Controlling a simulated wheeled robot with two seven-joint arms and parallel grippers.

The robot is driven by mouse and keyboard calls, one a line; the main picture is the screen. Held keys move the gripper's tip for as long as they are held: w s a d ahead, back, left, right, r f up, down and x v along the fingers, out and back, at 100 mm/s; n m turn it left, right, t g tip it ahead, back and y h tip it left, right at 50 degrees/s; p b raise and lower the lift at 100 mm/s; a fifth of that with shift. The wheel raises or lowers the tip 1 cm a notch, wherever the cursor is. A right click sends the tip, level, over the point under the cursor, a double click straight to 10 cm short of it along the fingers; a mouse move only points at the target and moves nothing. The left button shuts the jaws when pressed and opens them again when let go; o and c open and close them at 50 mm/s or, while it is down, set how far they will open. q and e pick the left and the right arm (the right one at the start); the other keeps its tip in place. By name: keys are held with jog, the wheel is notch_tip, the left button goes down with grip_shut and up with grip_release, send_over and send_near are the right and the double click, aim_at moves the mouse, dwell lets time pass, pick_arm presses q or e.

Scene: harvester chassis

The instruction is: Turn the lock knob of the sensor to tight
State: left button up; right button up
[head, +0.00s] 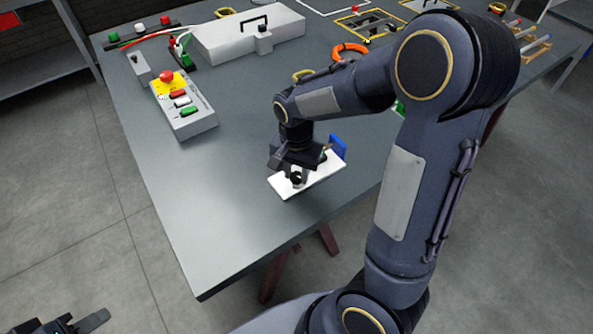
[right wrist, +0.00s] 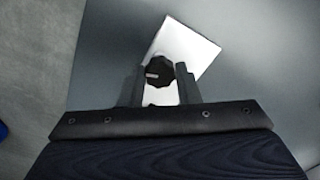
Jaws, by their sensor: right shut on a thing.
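The sensor is a white plate-like block (head: 279,189) near the front of the grey table, under my right gripper (head: 303,172). It also shows in the right wrist view (right wrist: 193,48). A black, scalloped lock knob (right wrist: 158,70) stands on it, with a pale mark pointing left in that view. My right gripper (right wrist: 157,72) is shut on the knob, one finger on each side. Any label on the sensor is hidden or too small to read. My left gripper (head: 85,322) is low at the bottom left, away from the table and partly cut off; its opening is unclear.
A blue piece (head: 339,147) stands just behind the white block. A control box (head: 187,117) with a red button is at the left, and a white case (head: 235,40) with a black handle behind it. An orange ring (head: 350,49) lies farther back. The table's front left is clear.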

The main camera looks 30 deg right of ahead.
aim_at(296, 175)
jog(key=m+p, duration=0.1)
jog(key=m, duration=0.3)
jog(key=shift+r+m, duration=0.1)
jog(key=shift+m, duration=0.2)
jog(key=shift+w+m+p, duration=0.1)
jog(key=shift+m+p, duration=0.85)
jog(key=shift+m, duration=1.55)
jog(key=o, duration=1)
notch_tip(296, 175, up, 8)
jog(key=shift+f, duration=0.15)
